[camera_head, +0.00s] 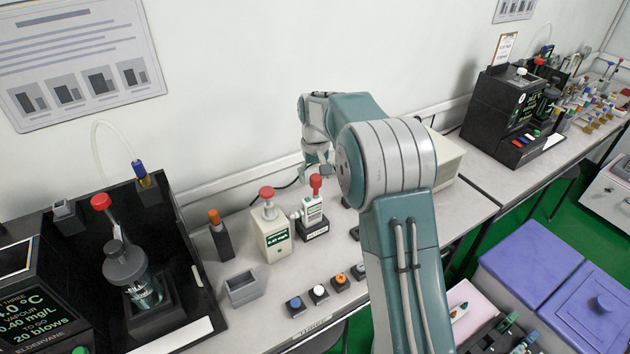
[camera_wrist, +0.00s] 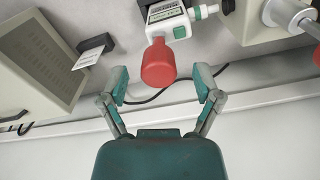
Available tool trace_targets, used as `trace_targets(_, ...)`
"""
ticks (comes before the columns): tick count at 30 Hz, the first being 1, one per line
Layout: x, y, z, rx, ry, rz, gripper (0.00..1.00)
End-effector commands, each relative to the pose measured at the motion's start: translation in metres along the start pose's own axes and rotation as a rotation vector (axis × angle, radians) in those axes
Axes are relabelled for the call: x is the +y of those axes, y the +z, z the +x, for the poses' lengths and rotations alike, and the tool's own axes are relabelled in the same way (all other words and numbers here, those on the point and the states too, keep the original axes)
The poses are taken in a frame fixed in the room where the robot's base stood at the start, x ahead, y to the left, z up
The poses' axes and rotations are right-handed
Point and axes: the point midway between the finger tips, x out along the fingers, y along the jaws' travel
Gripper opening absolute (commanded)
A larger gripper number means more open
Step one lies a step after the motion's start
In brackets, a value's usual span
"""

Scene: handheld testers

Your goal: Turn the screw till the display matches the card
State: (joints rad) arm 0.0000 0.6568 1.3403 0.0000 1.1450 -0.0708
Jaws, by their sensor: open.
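A white handheld tester (camera_head: 313,209) with a red knob (camera_head: 316,184) on top stands in a black base on the bench. In the wrist view the red knob (camera_wrist: 158,64) lies between and just beyond my gripper's (camera_wrist: 161,86) open fingertips, touching neither. The tester's small display (camera_wrist: 163,12) is partly cut off at the top edge, and its reading is too small to make out. A green-tipped white stub (camera_wrist: 201,11) sticks out from its side; I cannot tell which part is the screw. A white card (camera_wrist: 93,50) leans in a dark holder; its print is unreadable.
A beige box (camera_head: 272,238) with a red knob and green display stands just left of the tester. A grey bin (camera_head: 243,287) and several coloured buttons (camera_head: 318,293) sit in front. A beige case (camera_wrist: 42,60) is near the card. The wall is close behind my gripper.

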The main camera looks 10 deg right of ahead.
Motion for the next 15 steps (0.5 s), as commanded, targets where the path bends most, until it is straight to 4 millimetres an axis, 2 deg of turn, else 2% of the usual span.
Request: trace_targets(15,0.000,-0.001,-0.036,0.003,0.000,0.000,0.82)
